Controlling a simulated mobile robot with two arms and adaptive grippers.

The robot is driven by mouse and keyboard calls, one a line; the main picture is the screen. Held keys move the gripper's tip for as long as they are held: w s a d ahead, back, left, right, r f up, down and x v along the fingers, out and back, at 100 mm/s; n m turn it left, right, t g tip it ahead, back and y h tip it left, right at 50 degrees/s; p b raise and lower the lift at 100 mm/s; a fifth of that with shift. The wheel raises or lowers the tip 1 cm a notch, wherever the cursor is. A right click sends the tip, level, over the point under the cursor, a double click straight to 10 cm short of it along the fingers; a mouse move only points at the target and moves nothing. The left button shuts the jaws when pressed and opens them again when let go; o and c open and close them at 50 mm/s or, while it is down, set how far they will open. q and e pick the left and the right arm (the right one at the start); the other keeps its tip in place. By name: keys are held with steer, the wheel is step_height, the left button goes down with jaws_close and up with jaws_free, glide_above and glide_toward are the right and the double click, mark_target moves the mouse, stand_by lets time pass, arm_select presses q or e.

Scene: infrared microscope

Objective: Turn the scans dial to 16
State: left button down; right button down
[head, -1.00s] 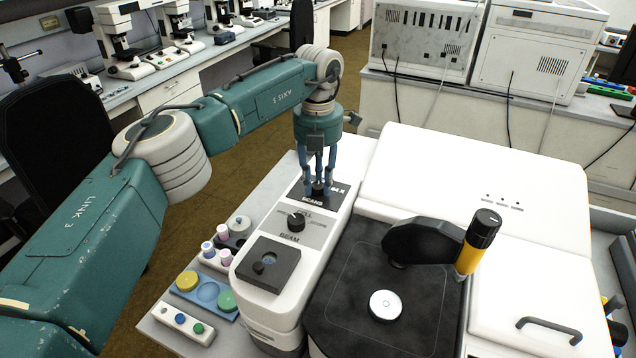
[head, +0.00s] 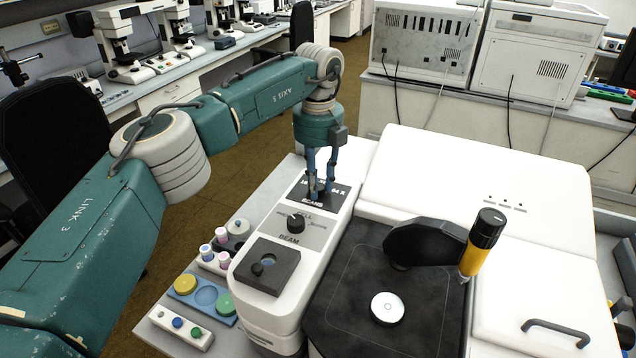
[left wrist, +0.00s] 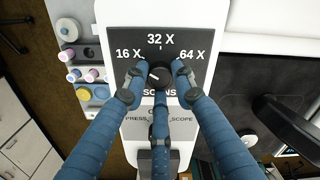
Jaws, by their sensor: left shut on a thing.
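The scans dial (left wrist: 161,76) is a dark round knob on a black plate (left wrist: 190,42) marked 16 X, 32 X and 64 X in the left wrist view. A pale mark on its top points up and left, toward the 16 X side. My left gripper (left wrist: 159,80) has its three blue fingers closed around the dial, one from below and one on each side. In the head view my left gripper (head: 320,190) reaches down onto the far end of the white console (head: 328,232), and its fingers largely hide the dial. My right gripper is not in view.
Nearer on the console are a second black knob (head: 296,222) and a black square holder (head: 268,264). Vials and coloured discs stand to the left. A black stage (head: 350,315) and an arm with a yellow-and-black cylinder (head: 480,245) are to the right.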

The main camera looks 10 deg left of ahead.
mark_target(319, 186)
arm_select(q)
steer(key=shift+w+r+n, duration=0.1)
steer(key=shift+r+n, duration=0.05)
steer(key=shift+n, duration=0.15)
steer(key=c, duration=1.4)
jaws_free()
step_height(319, 186, up, 12)
